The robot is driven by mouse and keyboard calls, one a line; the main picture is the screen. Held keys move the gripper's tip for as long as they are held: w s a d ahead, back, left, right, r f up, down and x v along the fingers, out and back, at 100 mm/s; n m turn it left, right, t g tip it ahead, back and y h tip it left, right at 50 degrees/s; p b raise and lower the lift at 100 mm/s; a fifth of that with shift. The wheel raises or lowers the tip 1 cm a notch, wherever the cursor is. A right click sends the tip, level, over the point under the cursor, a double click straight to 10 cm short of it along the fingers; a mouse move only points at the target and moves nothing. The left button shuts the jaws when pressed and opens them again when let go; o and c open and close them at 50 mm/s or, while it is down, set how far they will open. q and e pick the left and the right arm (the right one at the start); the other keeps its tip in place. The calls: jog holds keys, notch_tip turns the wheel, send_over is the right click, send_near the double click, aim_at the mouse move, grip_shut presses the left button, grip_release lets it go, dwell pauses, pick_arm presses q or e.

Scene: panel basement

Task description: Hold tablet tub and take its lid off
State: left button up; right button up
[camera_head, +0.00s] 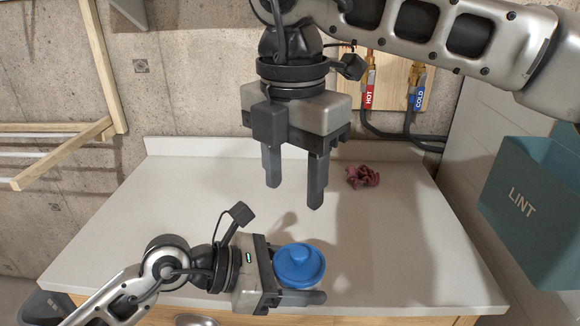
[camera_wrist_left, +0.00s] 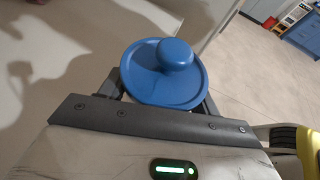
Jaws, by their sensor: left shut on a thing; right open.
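The tablet tub (camera_head: 297,293) stands near the front edge of the white counter, mostly hidden by its lid and my fingers. Its round blue lid (camera_head: 299,264) with a raised knob is on top; the lid also shows in the left wrist view (camera_wrist_left: 162,75). My left gripper (camera_head: 296,282) is shut on the tub from the left, below the lid. My right gripper (camera_head: 294,190) is open and empty, pointing down above the counter, behind and higher than the lid. Its fingers are apart and touch nothing.
The white counter (camera_head: 180,200) is mostly clear. A crumpled dark red cloth (camera_head: 362,177) lies at its back right. A teal LINT bin (camera_head: 530,205) is at the right. Hot and cold pipes (camera_head: 392,90) run on the back wall. A wooden rack (camera_head: 60,150) is at the left.

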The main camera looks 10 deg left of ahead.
aim_at(293, 250)
notch_tip(293, 250, down, 11)
dwell(0.4)
jog(key=shift+a, duration=0.1)
grip_shut()
jog(key=shift+r, duration=0.15)
dwell(0.5)
jog(key=shift+r, duration=1.05)
jog(key=shift+s, duration=0.1)
